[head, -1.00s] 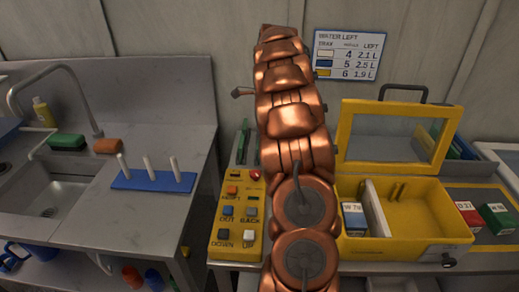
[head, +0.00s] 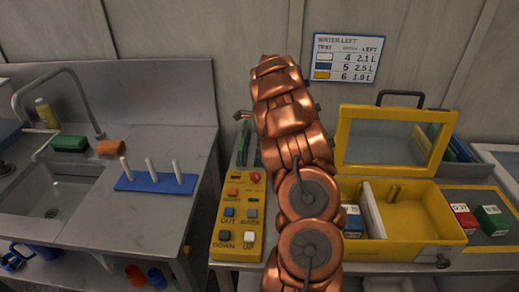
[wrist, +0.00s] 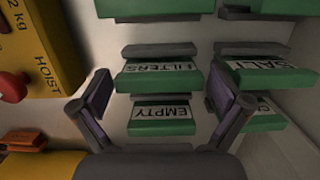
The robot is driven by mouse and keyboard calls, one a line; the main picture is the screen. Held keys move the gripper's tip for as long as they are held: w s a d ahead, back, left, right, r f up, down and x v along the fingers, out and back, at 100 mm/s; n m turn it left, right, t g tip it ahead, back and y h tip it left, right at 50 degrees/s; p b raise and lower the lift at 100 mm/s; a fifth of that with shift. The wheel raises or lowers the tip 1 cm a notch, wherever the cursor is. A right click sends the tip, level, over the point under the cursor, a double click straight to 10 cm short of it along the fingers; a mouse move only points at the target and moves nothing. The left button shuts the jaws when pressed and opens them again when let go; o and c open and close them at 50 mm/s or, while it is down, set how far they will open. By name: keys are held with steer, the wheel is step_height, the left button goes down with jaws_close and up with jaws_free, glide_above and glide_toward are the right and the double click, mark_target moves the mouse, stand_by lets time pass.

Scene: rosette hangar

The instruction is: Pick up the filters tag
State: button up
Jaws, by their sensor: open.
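The filters tag (wrist: 158,84) is a green block with a white label reading FILTERS, in the middle of the wrist view. It lies between the two fingers of my gripper (wrist: 160,88), which is open, and the fingers do not appear closed on it. A green tag reading EMPTY (wrist: 161,127) is below it in the picture. To the right are a green tag with a partly hidden label (wrist: 262,82) and another green tag (wrist: 268,121) partly covered by the right finger. In the head view my arm hides my gripper.
A yellow hoist control box (wrist: 38,45) with a red knob is close on the left in the wrist view; it also shows in the head view (head: 237,215). A grey bar runs behind each tag. An open yellow case (head: 410,248) stands right of my arm.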

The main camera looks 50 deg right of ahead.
steer(key=shift+f, duration=0.15)
steer(key=c, duration=0.9)
steer(key=shift+o, duration=0.2)
